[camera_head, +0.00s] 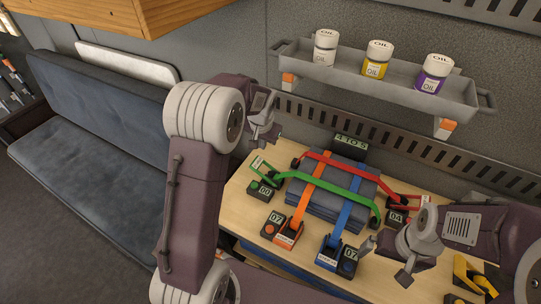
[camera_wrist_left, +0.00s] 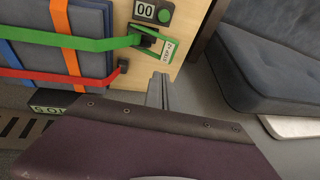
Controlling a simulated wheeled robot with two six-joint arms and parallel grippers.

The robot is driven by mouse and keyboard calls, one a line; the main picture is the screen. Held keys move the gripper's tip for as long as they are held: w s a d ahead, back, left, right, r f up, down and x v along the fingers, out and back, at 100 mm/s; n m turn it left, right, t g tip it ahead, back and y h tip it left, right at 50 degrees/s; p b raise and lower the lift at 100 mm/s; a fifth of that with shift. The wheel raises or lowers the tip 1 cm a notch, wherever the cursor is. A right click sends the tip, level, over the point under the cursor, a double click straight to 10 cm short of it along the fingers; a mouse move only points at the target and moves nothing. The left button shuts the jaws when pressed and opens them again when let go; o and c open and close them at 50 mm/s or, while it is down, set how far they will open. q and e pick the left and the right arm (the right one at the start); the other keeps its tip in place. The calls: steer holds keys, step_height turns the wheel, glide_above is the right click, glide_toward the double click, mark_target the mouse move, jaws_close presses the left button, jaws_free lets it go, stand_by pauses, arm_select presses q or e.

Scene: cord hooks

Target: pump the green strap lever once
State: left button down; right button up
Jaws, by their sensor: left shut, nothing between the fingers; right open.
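The green strap (camera_head: 318,181) runs across a stack of folded dark blue cloth (camera_head: 335,205) on the wooden table. The green strap lever (camera_head: 258,165), with a white label, is at the strap's left end, beside a black counter box (camera_head: 261,189) reading 00. The left wrist view also shows the lever (camera_wrist_left: 165,48) and the counter (camera_wrist_left: 144,12) with its green button. My left gripper (camera_head: 265,130) is shut and empty, above and behind the lever. In its wrist view the fingers (camera_wrist_left: 159,90) are near the lever, apart from it. My right gripper (camera_head: 386,262) is open at the table's front right.
Orange (camera_head: 290,232), blue (camera_head: 335,247) and red (camera_head: 400,198) strap levers stand around the stack; their counters read 07, 07 and 04. A small sign (camera_head: 351,141) stands behind it. A wall shelf (camera_head: 375,85) holds oil cans. A yellow object (camera_head: 470,275) is at the right.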

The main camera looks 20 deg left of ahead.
arm_select(q)
steer(key=p, duration=0.2)
glide_toward(258, 163)
steer(key=x, duration=0.5)
steer(key=shift+w+d+f, duration=0.15)
steer(key=shift+w, duration=0.15)
steer(key=shift+a+f, duration=0.25)
steer(key=shift+f, duration=0.15)
